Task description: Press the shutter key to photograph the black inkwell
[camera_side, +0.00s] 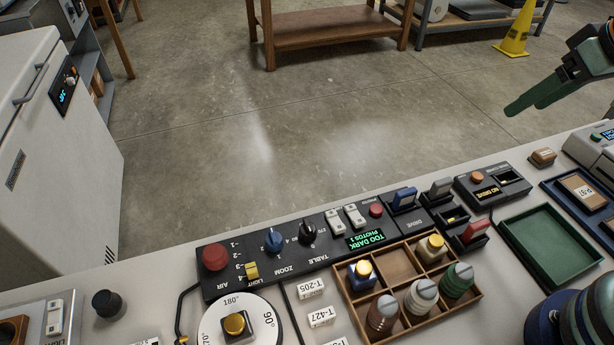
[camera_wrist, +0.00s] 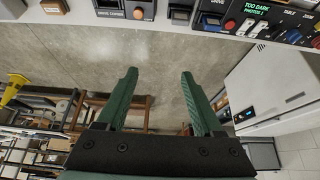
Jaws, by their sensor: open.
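The black inkwell (camera_side: 245,333), square with a gold cap, stands on the white turntable (camera_side: 275,336) at the bottom of the side view. The dark control panel (camera_side: 325,262) lies behind it, with a red round key (camera_side: 376,210) near its right end; I take this for the shutter key. That key also shows in the wrist view (camera_wrist: 230,24). The panel's screen (camera_side: 366,239) reads "TOO DARK, PHOTOS 1". My gripper (camera_side: 530,100) is at the upper right, beyond the table's far edge and away from the panel. In the wrist view, its green fingers (camera_wrist: 158,76) are spread and empty.
A wooden tray (camera_side: 397,263) with several bottles stands in front. A green tray (camera_side: 548,248) is empty.

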